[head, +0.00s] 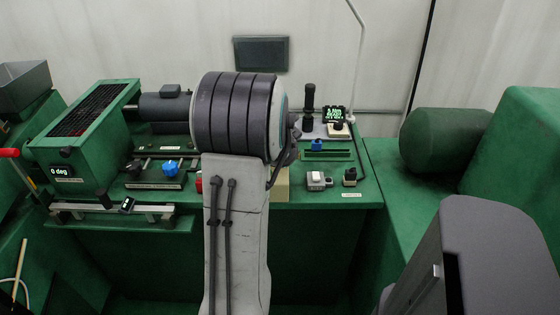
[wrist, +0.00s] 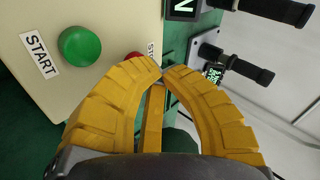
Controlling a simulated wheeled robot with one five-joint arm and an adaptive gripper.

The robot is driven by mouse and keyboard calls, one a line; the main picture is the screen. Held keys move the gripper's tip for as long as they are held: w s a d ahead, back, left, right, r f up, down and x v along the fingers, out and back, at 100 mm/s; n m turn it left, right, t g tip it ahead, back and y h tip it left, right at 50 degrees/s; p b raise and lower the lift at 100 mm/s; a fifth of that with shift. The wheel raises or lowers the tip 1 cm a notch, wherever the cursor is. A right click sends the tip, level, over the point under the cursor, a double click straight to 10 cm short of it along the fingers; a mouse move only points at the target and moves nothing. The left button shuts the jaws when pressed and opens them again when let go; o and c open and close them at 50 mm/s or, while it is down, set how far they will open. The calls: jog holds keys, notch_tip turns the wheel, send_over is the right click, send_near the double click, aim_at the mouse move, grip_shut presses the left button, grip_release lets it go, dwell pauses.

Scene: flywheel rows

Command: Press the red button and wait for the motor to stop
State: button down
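The red button (wrist: 134,56) shows only as a small red sliver in the wrist view, just beyond my gripper's left finger. It sits on a cream box (wrist: 100,22), beside a partly hidden label. My gripper (wrist: 161,70) has yellow fingers with their tips together and nothing seen between them. The tips are close to the red button; I cannot tell if they touch it. A green button (wrist: 80,47) with a START label (wrist: 40,55) is on the same box face. In the head view my arm hides the gripper and most of the cream box (head: 283,186). Which part is the motor is unclear.
A green bench (head: 345,195) carries a dark cylindrical machine (head: 164,107), a green housing with a "0 deg" display (head: 63,171), a blue knob (head: 170,168), a white switch box (head: 317,180) and a black upright handle (head: 309,98). A large green cylinder (head: 443,138) lies at right.

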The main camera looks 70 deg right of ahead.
jog(key=shift+r, duration=0.1)
jog(key=shift+r+p, duration=0.45)
jog(key=shift+r, duration=0.4)
jog(key=shift+r+p, duration=1.6)
jog(key=shift+r, duration=0.85)
